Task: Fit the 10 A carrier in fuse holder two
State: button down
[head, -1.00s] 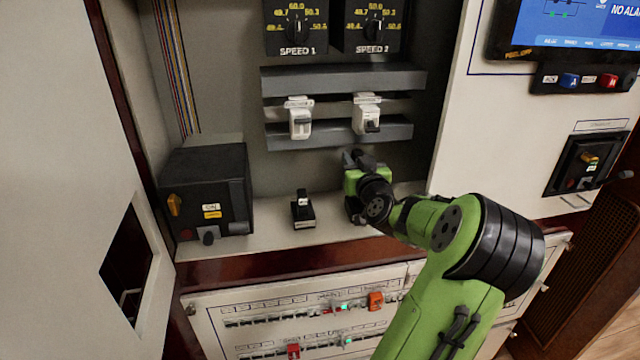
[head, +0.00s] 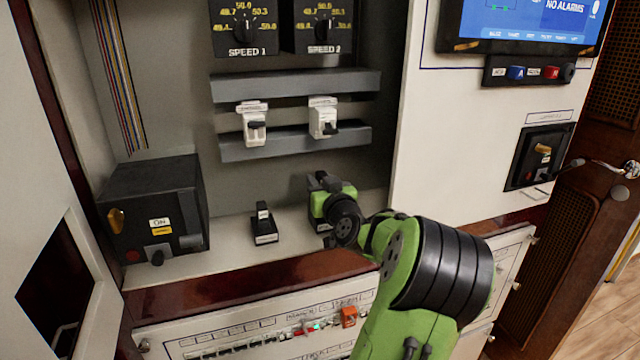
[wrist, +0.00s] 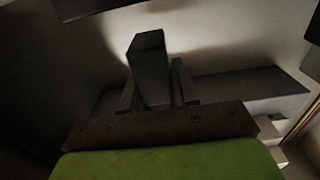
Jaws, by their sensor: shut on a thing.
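Two white fuse holders hang on the grey rail at the back of the cabinet: the left one (head: 255,128) and the right one (head: 323,120). Their labels are too small to read. My gripper (head: 318,184) is below the right holder, apart from it, and partly hidden by my own wrist. In the wrist view my gripper (wrist: 153,95) is shut on a dark rectangular block (wrist: 149,58), which looks like a carrier; no rating shows on it. Another small black piece (head: 264,225) with a light mark stands upright on the shelf, left of my gripper.
A black box (head: 153,205) with an orange knob stands on the left of the shelf (head: 225,248). Grey trunking (head: 296,86) runs above the holders, with two speed dials higher up. The cabinet side wall is close on the right. The space before the holders is clear.

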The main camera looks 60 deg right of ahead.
jog(key=shift+f+b, duration=0.4)
jog(key=shift+f, duration=0.2)
jog(key=shift+b, duration=0.45)
dwell(0.6)
jog(key=shift+s+f, duration=0.1)
jog(key=shift+f, duration=0.25)
dwell(0.9)
dwell(1.1)
jog(key=shift+w+a+f, duration=0.2)
jog(key=shift+f, duration=0.15)
dwell(1.6)
jog(key=shift+d+r, duration=0.25)
jog(key=shift+r, duration=0.2)
dwell(1.6)
